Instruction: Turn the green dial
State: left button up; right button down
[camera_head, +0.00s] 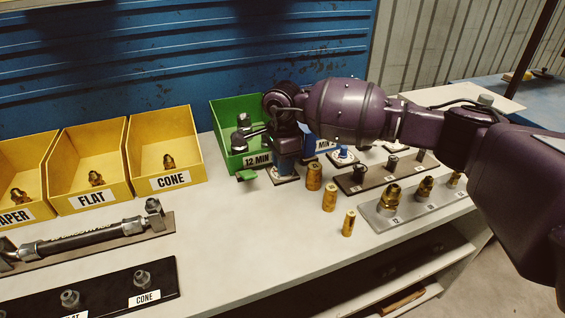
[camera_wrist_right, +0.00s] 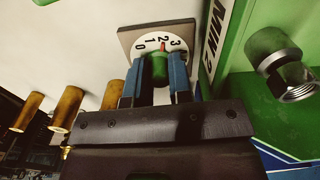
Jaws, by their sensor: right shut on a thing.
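The green dial (camera_wrist_right: 160,70) sits on a square plate with a white face (camera_wrist_right: 147,44) in the right wrist view. The face is marked 0, 1, 2 and 3, and a red pointer stands by the 2. My right gripper (camera_wrist_right: 157,76) has its blue fingers on both sides of the dial and is shut on it. In the head view my right gripper (camera_head: 286,163) points down over the dial's plate (camera_head: 281,178), and its fingers hide the dial. My left gripper is not in view.
A green bin (camera_head: 229,110) with metal fittings stands right behind the gripper, with a blue bin beside it. Several brass sleeves (camera_head: 330,197) stand just to the right. The front middle tabletop is clear.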

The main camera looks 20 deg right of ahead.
jog(key=c, duration=1.1)
grip_release()
jog(key=shift+o, duration=0.3)
jog(key=shift+r, duration=0.5)
notch_tip(320, 180, up, 8)
jog(key=shift+r+p, duration=0.1)
jog(key=shift+p, duration=0.45)
jog(key=shift+r, duration=0.85)
